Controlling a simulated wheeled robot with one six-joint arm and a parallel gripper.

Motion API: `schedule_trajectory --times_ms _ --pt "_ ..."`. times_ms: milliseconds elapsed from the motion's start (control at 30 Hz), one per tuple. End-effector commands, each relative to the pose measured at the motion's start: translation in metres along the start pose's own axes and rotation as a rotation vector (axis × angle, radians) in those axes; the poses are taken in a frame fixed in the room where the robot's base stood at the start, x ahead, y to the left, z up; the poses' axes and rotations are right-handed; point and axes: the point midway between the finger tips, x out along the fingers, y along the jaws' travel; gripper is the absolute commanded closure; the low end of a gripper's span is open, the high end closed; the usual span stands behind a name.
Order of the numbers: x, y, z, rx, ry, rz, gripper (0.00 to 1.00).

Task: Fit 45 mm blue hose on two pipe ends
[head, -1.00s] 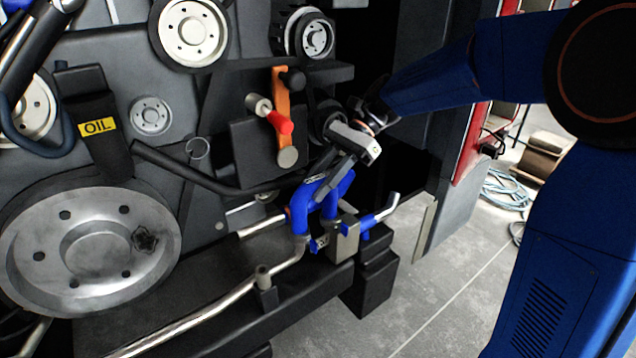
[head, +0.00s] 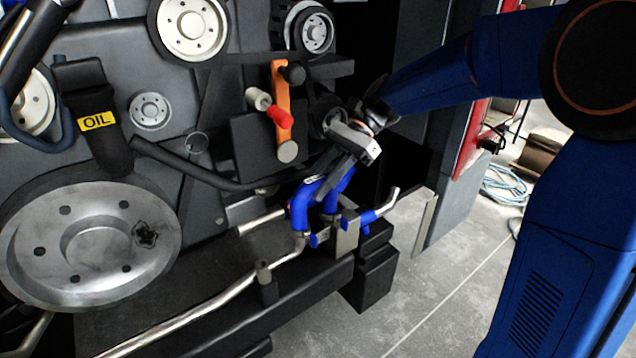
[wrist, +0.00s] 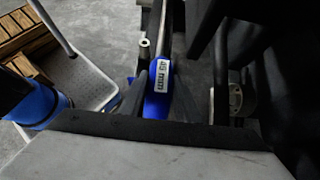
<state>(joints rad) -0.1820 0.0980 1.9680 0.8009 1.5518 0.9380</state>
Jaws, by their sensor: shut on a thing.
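The blue hose (head: 300,208) is a bent piece below my gripper in the head view. Its label, reading 45 mm, shows on the hose in the wrist view (wrist: 158,100). My gripper (head: 328,188) is shut on the hose from above. A bent metal pipe (head: 278,278) rises to an upright end right under the hose's left leg. That leg appears to meet the pipe end, but I cannot tell if it is around it. The hose's other end is near a grey bracket (head: 347,232); the second pipe end is hidden or unclear.
A short blue tube with a bent metal pipe (head: 388,203) sticks out right of the bracket. A straight pipe stub (head: 260,222) lies left of the hose. An orange lever with a red knob (head: 280,115) stands above. The floor (head: 440,290) at right is clear.

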Motion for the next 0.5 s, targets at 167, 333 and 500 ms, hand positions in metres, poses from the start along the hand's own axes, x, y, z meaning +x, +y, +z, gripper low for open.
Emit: schedule_trajectory --times_ms 167,333,500 --pt "0.0001 -0.0001 -0.0001 0.0 0.0 0.0 0.96" --pt "0.0015 -0.0001 -0.002 0.0 0.0 0.0 0.96" --pt "0.0036 -0.0003 -0.0047 0.0 0.0 -0.001 0.96"
